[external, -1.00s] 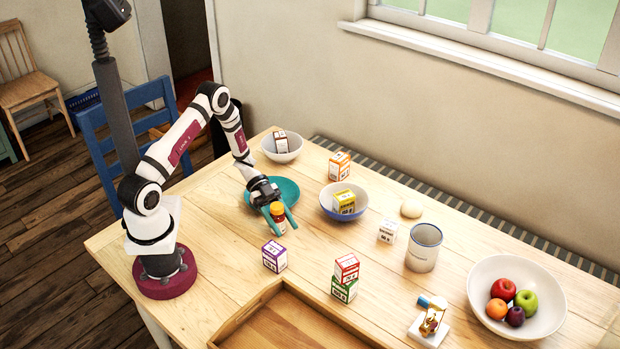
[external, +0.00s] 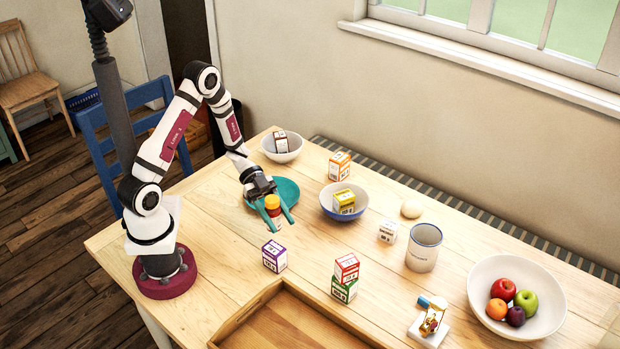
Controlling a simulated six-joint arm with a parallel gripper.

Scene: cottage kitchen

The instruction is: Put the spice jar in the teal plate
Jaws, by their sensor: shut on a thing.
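The spice jar (external: 273,204) has an orange-yellow lid and a red and white body. My gripper (external: 277,213) is shut on it, with teal fingers on either side. The jar is upright in front of the near edge of the teal plate (external: 288,189). The plate lies flat on the table and is partly hidden behind my gripper. I cannot tell for sure how far the jar is above the table.
A purple box (external: 274,256) stands in front of the jar. A blue-rimmed bowl (external: 334,210) with a yellow box is right of the plate. A white bowl (external: 271,155) is behind it. A wooden tray (external: 240,318) is at the front edge.

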